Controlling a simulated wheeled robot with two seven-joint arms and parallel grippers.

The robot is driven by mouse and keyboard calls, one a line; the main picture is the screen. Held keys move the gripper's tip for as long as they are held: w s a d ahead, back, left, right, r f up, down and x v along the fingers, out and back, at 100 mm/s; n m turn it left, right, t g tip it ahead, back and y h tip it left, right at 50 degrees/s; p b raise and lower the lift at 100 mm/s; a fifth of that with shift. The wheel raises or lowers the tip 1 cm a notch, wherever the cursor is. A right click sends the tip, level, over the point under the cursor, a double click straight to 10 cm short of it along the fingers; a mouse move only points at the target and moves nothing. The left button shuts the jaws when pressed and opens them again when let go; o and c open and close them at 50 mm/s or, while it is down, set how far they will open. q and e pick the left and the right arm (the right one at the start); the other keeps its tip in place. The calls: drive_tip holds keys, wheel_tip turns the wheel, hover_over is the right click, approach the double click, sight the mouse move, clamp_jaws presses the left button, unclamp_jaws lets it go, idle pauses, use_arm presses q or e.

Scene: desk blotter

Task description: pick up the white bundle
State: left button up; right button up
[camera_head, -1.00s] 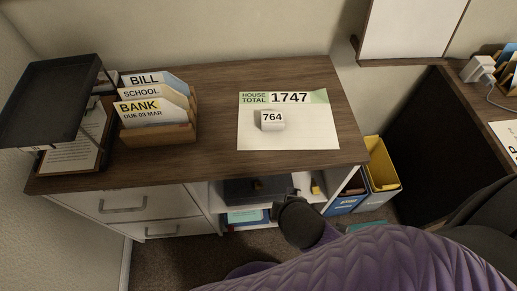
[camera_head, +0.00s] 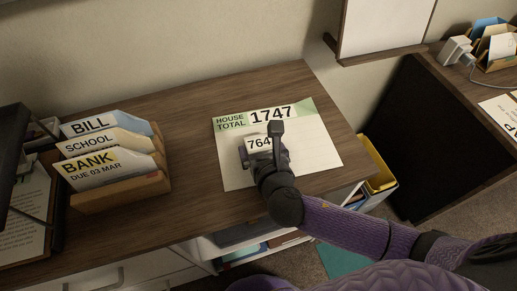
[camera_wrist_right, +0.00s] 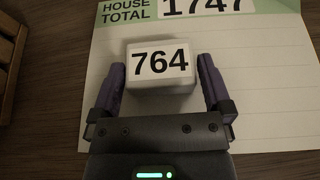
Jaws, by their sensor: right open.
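The white bundle (camera_head: 259,144), marked 764, lies on the paper sheet (camera_head: 316,152) headed HOUSE TOTAL 1747. It also shows in the right wrist view (camera_wrist_right: 160,66). My right gripper (camera_head: 266,146) is open over the sheet, and its arm hides part of the bundle in the head view. In the right wrist view, the gripper's two purple fingers (camera_wrist_right: 161,72) stand on either side of the bundle, with a small gap at each side. My left gripper is not in view.
A wooden file holder (camera_head: 122,193) with BILL, SCHOOL and BANK cards stands left of the sheet. A dark tray stand (camera_head: 14,150) is at the far left. The desk top (camera_head: 200,100) around the sheet is clear.

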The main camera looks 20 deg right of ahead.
drive_tip(key=shift+w+f, duration=0.2)
drive_tip(key=shift+w, duration=0.15)
drive_tip(key=shift+r, duration=0.1)
drive_tip(key=c, duration=0.7)
